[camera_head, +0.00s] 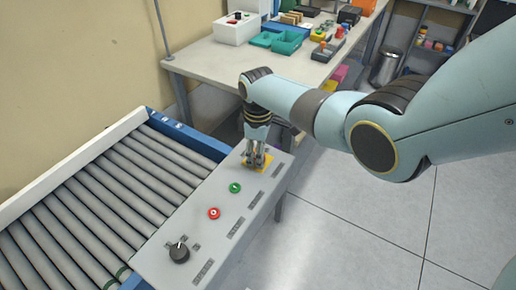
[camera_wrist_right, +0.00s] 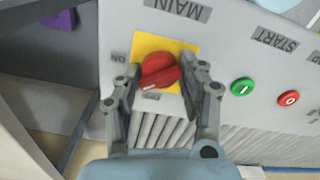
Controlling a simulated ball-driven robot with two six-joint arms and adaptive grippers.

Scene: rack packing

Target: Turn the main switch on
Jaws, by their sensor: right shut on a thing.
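The main switch (camera_wrist_right: 160,71) is a red rotary knob on a yellow plate (camera_wrist_right: 150,43), with a MAIN label (camera_wrist_right: 178,9) beside it, upside down in the right wrist view. The knob's handle lies slightly tilted in that view, and a small ON label (camera_wrist_right: 119,57) is left of the plate. My right gripper (camera_wrist_right: 158,78) is shut on the knob, one finger on each side. In the head view my right gripper (camera_head: 256,161) points down at the panel's far end and hides the knob; part of the yellow plate (camera_head: 265,164) shows. My left gripper is not in view.
The control panel (camera_head: 186,228) also carries a green start button (camera_head: 235,188), a red button (camera_head: 214,213) and a black dial (camera_head: 179,252). A roller conveyor (camera_head: 80,205) runs along its left. A table (camera_head: 205,58) with boxes stands behind.

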